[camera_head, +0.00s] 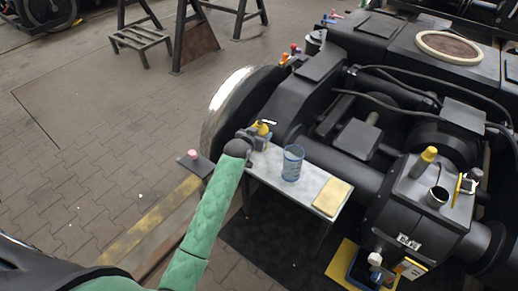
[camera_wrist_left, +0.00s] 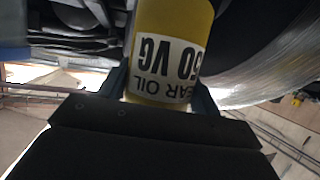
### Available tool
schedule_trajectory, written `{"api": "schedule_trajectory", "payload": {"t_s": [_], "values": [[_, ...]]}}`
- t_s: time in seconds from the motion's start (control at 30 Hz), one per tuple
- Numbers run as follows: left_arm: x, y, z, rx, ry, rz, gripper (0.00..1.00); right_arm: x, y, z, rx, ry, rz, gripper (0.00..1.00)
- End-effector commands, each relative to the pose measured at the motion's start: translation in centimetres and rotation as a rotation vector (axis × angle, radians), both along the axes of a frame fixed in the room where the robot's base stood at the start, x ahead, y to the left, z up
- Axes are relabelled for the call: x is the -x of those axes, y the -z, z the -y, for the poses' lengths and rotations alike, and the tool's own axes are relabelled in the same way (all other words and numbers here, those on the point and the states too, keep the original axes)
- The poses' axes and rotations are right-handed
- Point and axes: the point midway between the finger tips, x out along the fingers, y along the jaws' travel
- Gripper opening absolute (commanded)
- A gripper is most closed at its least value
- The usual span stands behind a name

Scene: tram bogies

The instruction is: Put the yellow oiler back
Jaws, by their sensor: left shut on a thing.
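The yellow oiler (camera_head: 262,128) is in my left gripper (camera_head: 257,138), at the far left end of a small grey table (camera_head: 312,192), beside the large wheel. In the left wrist view the oiler (camera_wrist_left: 172,45) is a yellow cylinder with a white label reading upside down, partly "OIL" and "50 VG". The fingers of my left gripper (camera_wrist_left: 160,98) are shut on both sides of it. I cannot tell whether its base touches the table. My right gripper is not in view.
A blue mesh-like cup (camera_head: 292,163) and a tan pad (camera_head: 332,196) are on the table. The bogie wheel (camera_head: 228,105) rises close behind my gripper. Another yellow bottle (camera_head: 424,161) and a dark cup (camera_head: 437,196) stand on the black box at right. The paved floor at left is mostly free.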

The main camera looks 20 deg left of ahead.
Motion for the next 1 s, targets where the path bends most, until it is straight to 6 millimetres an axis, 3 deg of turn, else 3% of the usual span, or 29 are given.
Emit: {"api": "schedule_trajectory", "payload": {"t_s": [0.6, 0.97, 1.0], "values": [[0.0, 5.9, 0.0, 0.000, -0.001, 0.001, 0.27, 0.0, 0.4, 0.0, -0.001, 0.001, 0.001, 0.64], [0.0, 6.1, 0.0, 0.000, -0.001, 0.002, 0.27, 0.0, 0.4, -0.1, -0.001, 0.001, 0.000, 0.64], [0.0, 6.3, 0.0, 0.000, -0.001, 0.001, 0.68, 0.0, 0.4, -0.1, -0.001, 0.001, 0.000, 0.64]]}}
